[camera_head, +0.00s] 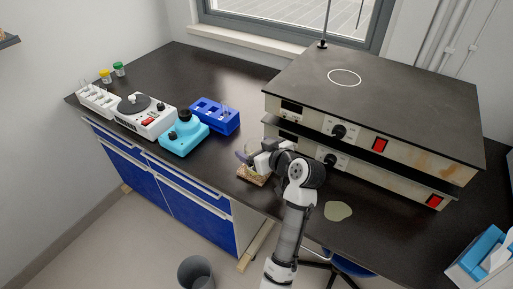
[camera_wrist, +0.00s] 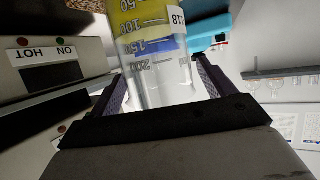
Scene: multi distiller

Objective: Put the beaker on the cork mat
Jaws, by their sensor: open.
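A clear beaker (camera_wrist: 155,60) with yellow contents, printed graduations and a white label fills the middle of the wrist view. My gripper (camera_wrist: 158,86) is open, with one dark purple finger on each side of the beaker. The brown speckled cork mat (camera_head: 252,177) lies near the front edge of the dark bench in the head view, directly below my gripper (camera_head: 246,156). A corner of the mat shows at the top left of the wrist view (camera_wrist: 88,5). In the head view the beaker is mostly hidden by my gripper. Its base is cut off in the wrist view, so contact with the mat is not visible.
Two stacked heating units (camera_head: 360,110) with red switches stand just right of my gripper. A blue rack (camera_head: 214,117), a turquoise device (camera_head: 184,136) and a white device (camera_head: 145,118) stand to the left. A pale green patch (camera_head: 338,211) lies on the bench at the front right.

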